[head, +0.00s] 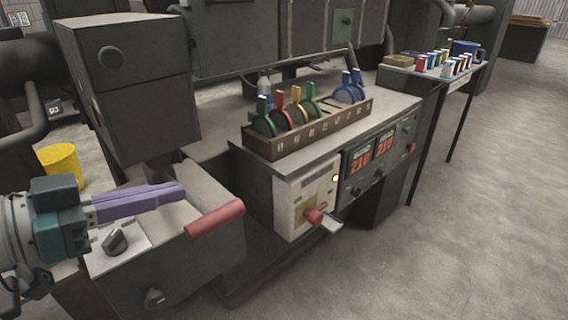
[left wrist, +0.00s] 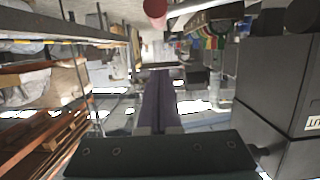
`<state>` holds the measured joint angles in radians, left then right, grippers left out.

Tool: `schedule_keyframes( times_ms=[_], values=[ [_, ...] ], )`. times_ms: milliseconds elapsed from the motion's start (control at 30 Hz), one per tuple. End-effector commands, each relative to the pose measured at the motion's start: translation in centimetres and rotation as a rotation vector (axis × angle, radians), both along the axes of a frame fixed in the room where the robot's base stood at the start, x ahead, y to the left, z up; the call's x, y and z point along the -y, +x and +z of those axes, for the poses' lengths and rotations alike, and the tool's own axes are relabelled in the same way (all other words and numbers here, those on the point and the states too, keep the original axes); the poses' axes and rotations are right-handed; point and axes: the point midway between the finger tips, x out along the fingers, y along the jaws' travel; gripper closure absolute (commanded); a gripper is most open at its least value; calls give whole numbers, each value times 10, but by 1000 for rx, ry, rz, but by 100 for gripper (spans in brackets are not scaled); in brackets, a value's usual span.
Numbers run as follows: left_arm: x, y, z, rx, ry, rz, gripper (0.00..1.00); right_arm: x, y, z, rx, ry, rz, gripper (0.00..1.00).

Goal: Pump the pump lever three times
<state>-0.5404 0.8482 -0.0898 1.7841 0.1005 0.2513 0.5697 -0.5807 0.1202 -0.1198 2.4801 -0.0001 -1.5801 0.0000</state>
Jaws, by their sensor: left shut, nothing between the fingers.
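A thick red cylindrical grip (head: 215,218), which looks like the pump lever's handle, lies at the top edge of a dark grey box, low and left of centre in the head view. A red round end (left wrist: 155,8) at the top of the left wrist view looks like the same grip. My left gripper (head: 180,192) comes in from the left with its purple fingers shut together and empty. In the head view the fingertips appear just left of the red grip, with a small gap. The shut fingers also show in the middle of the left wrist view. My right gripper is not in view.
A grey knob (head: 115,241) sits on the box's light panel below my left gripper. A yellow bucket (head: 61,165) stands at the left. Open floor lies right.

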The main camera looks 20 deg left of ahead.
Motion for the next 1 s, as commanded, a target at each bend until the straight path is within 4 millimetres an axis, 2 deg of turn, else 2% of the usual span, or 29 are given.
schedule_keyframes(
  times_ms=[100,267,333,500,1000],
  values=[
    [8,20,-6,5,0,0,100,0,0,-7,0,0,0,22],
    [17,43,-12,4,0,1,100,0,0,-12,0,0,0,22],
    [16,40,-29,-5,0,4,100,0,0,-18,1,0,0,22],
    [16,39,-46,-1,0,1,100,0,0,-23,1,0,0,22],
    [17,39,-54,1,6,0,100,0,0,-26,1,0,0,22]
  ],
)
